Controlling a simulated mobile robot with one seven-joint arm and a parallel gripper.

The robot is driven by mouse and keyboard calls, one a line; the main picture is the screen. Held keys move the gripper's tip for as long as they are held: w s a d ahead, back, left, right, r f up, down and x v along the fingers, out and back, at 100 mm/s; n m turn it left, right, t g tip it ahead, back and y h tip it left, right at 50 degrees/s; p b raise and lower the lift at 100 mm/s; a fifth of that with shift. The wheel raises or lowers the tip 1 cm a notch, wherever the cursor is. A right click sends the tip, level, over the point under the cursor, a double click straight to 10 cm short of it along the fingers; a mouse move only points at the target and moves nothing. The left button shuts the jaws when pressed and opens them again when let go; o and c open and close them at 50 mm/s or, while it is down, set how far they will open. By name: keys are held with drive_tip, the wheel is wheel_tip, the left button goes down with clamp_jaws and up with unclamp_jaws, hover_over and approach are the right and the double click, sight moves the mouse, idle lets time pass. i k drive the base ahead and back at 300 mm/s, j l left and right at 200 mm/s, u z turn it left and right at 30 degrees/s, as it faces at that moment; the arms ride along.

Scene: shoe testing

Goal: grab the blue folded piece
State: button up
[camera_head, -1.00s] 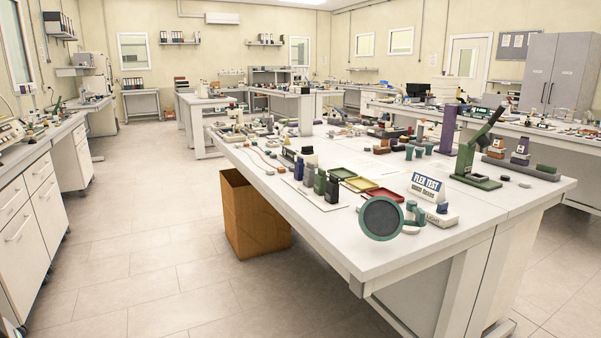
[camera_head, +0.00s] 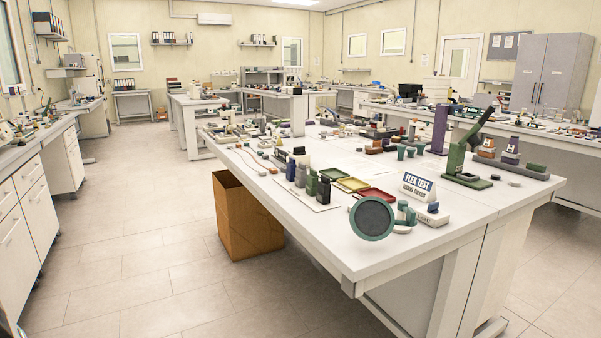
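My gripper is not in view. I cannot tell for certain which thing is the blue folded piece. Several small upright blocks stand on a white sheet (camera_head: 318,204) on the near table; among them is a blue one (camera_head: 291,170) and a dark navy one (camera_head: 301,175). A blue and white FLEX TEST sign (camera_head: 419,187) stands to their right near the front edge, with a small blue part (camera_head: 433,208) just below it on a white block. At this size I cannot make out folds on any of these.
The white table (camera_head: 430,242) is crowded. A round teal-rimmed disc (camera_head: 372,218) stands at its near corner, and a green stand (camera_head: 460,165) rises at the right. Yellow and red trays (camera_head: 376,194) lie mid-table. A brown bin (camera_head: 247,218) stands beside the table. The floor at left is clear.

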sight(291, 167)
drive_tip(key=i+j+z, duration=0.15)
drive_tip(key=z, duration=0.25)
drive_tip(key=i+j+z, duration=0.1)
drive_tip(key=j+z, duration=0.3)
drive_tip(key=i+j+z, duration=0.2)
drive_tip(key=j, duration=0.25)
drive_tip(key=j+z, duration=0.15)
drive_tip(key=j, duration=0.3)
drive_tip(key=i+j, duration=0.1)
drive_tip(key=j, duration=0.6)
drive_tip(key=i+j+z, duration=0.1)
drive_tip(key=j, duration=0.55)
drive_tip(key=i+j, duration=0.1)
drive_tip(key=j, duration=0.6)
drive_tip(key=i, duration=0.5)
drive_tip(key=i+j, duration=0.15)
drive_tip(key=i, duration=0.35)
